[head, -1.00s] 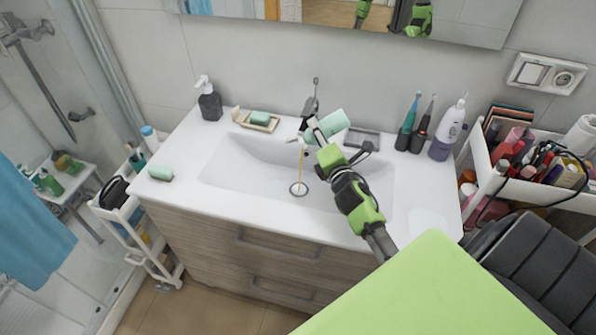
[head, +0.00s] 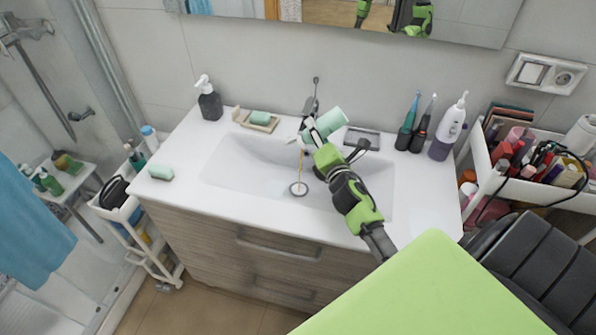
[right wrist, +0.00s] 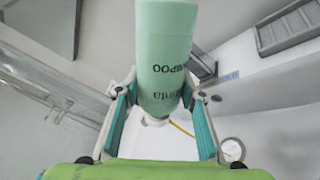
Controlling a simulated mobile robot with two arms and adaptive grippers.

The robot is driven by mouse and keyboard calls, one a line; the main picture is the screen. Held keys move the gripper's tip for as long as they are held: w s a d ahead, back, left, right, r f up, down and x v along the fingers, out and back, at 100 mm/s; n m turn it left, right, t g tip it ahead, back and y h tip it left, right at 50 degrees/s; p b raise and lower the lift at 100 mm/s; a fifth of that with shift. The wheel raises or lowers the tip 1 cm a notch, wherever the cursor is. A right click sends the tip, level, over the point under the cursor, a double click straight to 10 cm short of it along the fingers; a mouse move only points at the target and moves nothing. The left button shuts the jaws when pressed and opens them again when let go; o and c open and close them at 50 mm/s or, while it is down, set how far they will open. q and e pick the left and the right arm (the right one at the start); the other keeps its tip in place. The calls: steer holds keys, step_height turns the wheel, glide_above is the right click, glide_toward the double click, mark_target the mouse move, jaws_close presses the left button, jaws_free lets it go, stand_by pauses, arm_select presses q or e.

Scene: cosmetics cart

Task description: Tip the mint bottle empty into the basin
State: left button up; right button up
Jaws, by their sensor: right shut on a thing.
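The mint bottle (head: 331,121) is held tilted over the basin (head: 235,170), with its mouth down toward the left. An amber stream (head: 301,160) falls from it toward the drain (head: 298,188). My right gripper (head: 312,132) is shut on the bottle. In the right wrist view the bottle (right wrist: 165,50) sits between the fingers of the right gripper (right wrist: 158,112), with its white neck below and the amber stream beside it. The bottle hides part of the faucet (head: 309,100). My left gripper is not in view.
A dark soap dispenser (head: 209,103) and a soap dish (head: 262,125) stand behind the basin at left. A green soap bar (head: 161,172) lies on the left counter. Toothbrushes (head: 409,120) and a white-purple bottle (head: 447,133) stand at right, beside a cosmetics cart (head: 482,150).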

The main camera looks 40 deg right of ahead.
steer(key=shift+w+a+f+n+b, duration=0.1)
steer(key=shift+a+f+n+b, duration=0.2)
steer(key=shift+n+b, duration=0.35)
stand_by(1.7)
stand_by(0.5)
